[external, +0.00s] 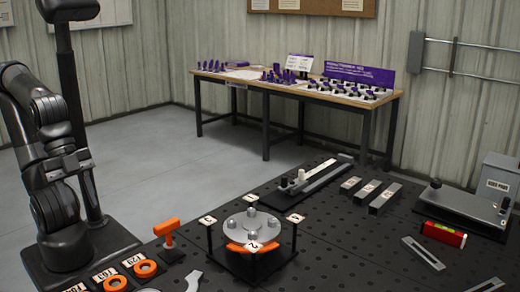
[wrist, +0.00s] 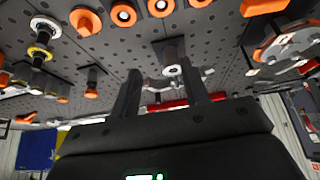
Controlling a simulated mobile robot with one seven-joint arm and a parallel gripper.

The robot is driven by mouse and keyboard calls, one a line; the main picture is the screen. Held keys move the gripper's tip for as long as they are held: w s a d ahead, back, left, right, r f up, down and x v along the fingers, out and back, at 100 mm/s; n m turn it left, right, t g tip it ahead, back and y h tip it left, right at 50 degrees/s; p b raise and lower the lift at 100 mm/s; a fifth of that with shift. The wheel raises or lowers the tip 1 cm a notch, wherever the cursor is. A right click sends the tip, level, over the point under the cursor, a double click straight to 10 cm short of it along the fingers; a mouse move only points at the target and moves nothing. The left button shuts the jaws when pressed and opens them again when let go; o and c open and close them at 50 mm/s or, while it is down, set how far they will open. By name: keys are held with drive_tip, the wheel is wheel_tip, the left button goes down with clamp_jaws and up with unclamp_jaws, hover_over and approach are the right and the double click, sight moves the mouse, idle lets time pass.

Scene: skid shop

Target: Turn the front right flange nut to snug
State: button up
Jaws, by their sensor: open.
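The round grey flange (external: 240,219) with several upright nuts (external: 273,224) sits on a black stand at the front of the dark perforated bench. Numbered white tags (external: 207,219) stand on posts around it, and an orange piece is at its front edge. I cannot tell which nut is the front right one. A similar round plate (wrist: 285,42) shows at the upper right of the wrist view, partly cut off. My gripper (wrist: 163,76) is open, its two dark fingers apart, with nothing clearly held between them. It is away from the flange, over the left side in the external view.
An orange T-shaped handle (external: 166,229) stands left of the flange. Orange rings (external: 145,268) lie at the front left of the bench. Grey bars (external: 384,198), a red level (external: 444,234) and a plate fixture (external: 462,209) occupy the right. A wooden table (external: 290,86) stands behind.

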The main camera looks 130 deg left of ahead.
drive_tip(key=w+a+r+n+g, duration=0.2)
drive_tip(key=w+a+r+n, duration=0.15)
drive_tip(key=w+a, duration=0.2)
drive_tip(key=n+g+h, duration=0.4)
drive_tip(key=n+h, duration=0.1)
drive_tip(key=n, duration=0.9)
hover_over(232, 220)
drive_tip(key=a, duration=0.5)
wheel_tip(232, 220, down, 3)
drive_tip(key=shift+y, duration=0.3)
drive_tip(key=x, duration=1)
drive_tip(key=shift+w+d+f, duration=0.2)
drive_tip(key=shift+d+f, duration=0.1)
drive_tip(key=shift+d, duration=0.05)
drive_tip(key=shift+c, duration=0.5)
clamp_jaws()
